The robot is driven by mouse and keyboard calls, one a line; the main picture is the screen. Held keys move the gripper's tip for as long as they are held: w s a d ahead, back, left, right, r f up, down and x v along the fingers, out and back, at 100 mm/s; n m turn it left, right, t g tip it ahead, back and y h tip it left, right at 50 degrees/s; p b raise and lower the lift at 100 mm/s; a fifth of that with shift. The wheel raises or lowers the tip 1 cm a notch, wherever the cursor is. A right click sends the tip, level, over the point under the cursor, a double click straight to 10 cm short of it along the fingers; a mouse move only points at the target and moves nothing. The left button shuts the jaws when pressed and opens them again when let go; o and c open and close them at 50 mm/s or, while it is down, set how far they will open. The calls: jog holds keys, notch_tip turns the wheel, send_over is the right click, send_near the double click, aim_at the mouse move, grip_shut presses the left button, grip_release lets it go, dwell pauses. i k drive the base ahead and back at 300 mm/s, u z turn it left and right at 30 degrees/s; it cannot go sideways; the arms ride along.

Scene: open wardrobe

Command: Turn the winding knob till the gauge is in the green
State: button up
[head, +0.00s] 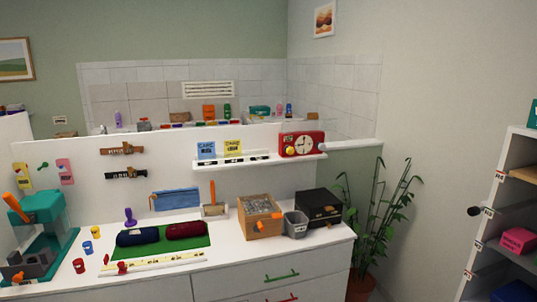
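A red box with a round white clock-like dial (303,145) stands on the white wall shelf above the counter, at its right end. A small orange-yellow round part (289,151) shows at the box's lower left and may be a knob. The dial is too small to read, and I cannot make out a green zone or a separate gauge. My gripper is not in view.
The counter holds a teal machine (40,225), a green mat (165,246) with two dark rolls, a wooden box (260,216), a grey bin (296,224) and a black case (319,208). A plant (376,225) and an open shelf unit (500,185) stand right.

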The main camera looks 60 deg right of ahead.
aim_at(290, 150)
jog(key=u, duration=0.4)
jog(key=i, duration=0.55)
jog(key=u, duration=0.7)
jog(key=k, duration=0.15)
jog(key=z, duration=2.5)
